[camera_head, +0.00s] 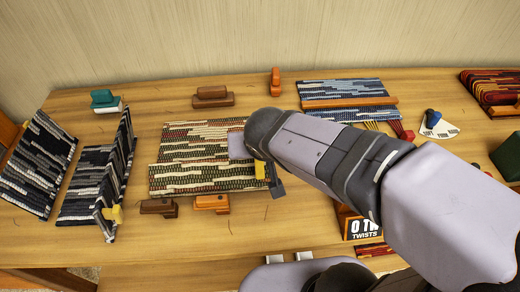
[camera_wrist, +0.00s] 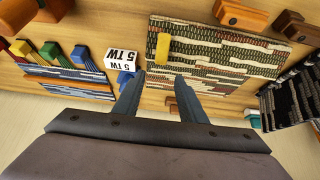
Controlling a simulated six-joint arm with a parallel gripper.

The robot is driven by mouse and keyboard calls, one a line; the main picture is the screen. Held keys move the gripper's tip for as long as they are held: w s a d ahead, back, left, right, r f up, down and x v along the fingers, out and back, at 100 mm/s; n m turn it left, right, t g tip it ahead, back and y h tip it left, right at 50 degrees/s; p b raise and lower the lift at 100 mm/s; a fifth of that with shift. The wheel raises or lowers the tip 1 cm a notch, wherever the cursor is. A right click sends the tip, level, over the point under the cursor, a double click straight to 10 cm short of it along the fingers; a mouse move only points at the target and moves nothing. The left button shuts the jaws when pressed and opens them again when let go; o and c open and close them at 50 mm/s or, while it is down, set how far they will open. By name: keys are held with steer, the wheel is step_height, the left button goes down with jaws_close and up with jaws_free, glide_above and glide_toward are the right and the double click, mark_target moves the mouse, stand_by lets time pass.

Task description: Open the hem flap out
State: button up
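A green, cream and red woven mat (camera_head: 185,155) lies in the middle of the bench, with a step in its left outline. A yellow tab (camera_head: 259,168) sits at its right end. In the wrist view the mat (camera_wrist: 225,55) is ahead of my gripper, and the yellow tab (camera_wrist: 162,48) lies just beyond the fingertips, roughly between them. My gripper (camera_wrist: 160,76) is open with nothing between its fingers. In the head view my arm hides most of the gripper and the mat's upper right corner. I cannot tell whether a finger touches the mat.
Orange (camera_head: 211,203) and brown (camera_head: 158,207) blocks lie along the mat's near edge. Another brown block (camera_head: 213,96) is behind it. Black-grey woven pieces (camera_head: 88,178) stand at the left, one with a yellow tab (camera_head: 113,214). A blue mat (camera_head: 340,88) lies at the back right.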

steer(key=shift+r+p, duration=1.15)
steer(key=shift+r, duration=0.45)
steer(key=w+d+f+m+g+h+p, duration=0.15)
steer(key=d+g+p, duration=0.3)
steer(key=p, duration=0.45)
steer(key=shift+m+g+y, duration=0.25)
steer(key=shift+g+y, duration=0.4)
steer(key=a, duration=0.1)
steer(key=w+a+f, duration=0.1)
steer(key=a+p, duration=0.1)
steer(key=a, duration=0.1)
steer(key=shift+w+f, duration=0.15)
steer(key=shift+f, duration=0.15)
steer(key=shift+s+a+r, duration=0.1)
steer(key=shift+s+a, duration=0.2)
steer(key=shift+s+n+g, duration=0.3)
steer(key=shift+n, duration=0.7)
